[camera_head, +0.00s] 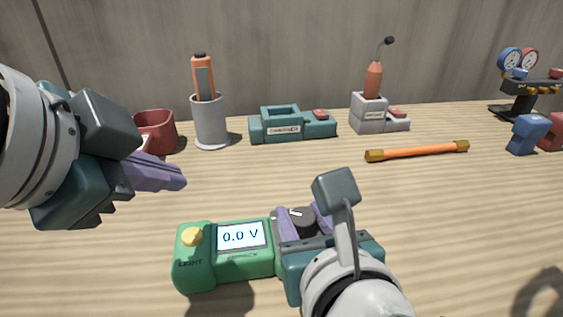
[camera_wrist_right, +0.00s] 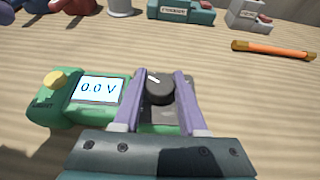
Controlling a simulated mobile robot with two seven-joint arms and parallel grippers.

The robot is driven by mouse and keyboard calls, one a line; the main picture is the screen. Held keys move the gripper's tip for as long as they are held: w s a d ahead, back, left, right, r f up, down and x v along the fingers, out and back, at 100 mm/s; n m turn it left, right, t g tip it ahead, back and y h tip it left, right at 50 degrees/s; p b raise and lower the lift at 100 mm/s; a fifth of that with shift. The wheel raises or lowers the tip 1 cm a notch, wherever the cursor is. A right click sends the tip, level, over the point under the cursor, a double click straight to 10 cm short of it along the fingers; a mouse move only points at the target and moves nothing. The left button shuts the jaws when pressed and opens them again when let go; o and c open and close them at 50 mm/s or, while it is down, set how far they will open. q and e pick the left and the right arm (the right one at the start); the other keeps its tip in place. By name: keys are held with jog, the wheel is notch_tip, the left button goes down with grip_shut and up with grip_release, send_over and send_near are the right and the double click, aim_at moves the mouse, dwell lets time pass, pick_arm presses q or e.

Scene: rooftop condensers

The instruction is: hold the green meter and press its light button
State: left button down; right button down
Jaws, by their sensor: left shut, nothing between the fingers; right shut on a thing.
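The green meter (camera_head: 228,265) lies on the wooden table, its screen (camera_head: 241,236) lit and reading 0.0 V. Its yellow light button (camera_head: 192,237) is on its left end, marked LIGHT. My right gripper (camera_head: 303,219) is shut on the meter's right part, its purple fingers on either side of the black dial (camera_head: 302,216). The right wrist view shows the meter (camera_wrist_right: 66,108), the button (camera_wrist_right: 55,80) and the right gripper (camera_wrist_right: 159,82) around the dial. My left gripper (camera_head: 168,177) is shut and empty, above the table, up and left of the button.
Along the back stand a red pot (camera_head: 158,131), a grey cup (camera_head: 210,125) with an orange tool, a teal cradle (camera_head: 290,125) and a grey holder (camera_head: 368,113) with an orange detector. An orange rod (camera_head: 418,151) lies right of centre. Gauges (camera_head: 518,60) stand far right.

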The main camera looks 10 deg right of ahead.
jog(key=shift+c, duration=1.9)
grip_release()
jog(key=shift+o, duration=0.4)
jog(key=o, duration=0.3)
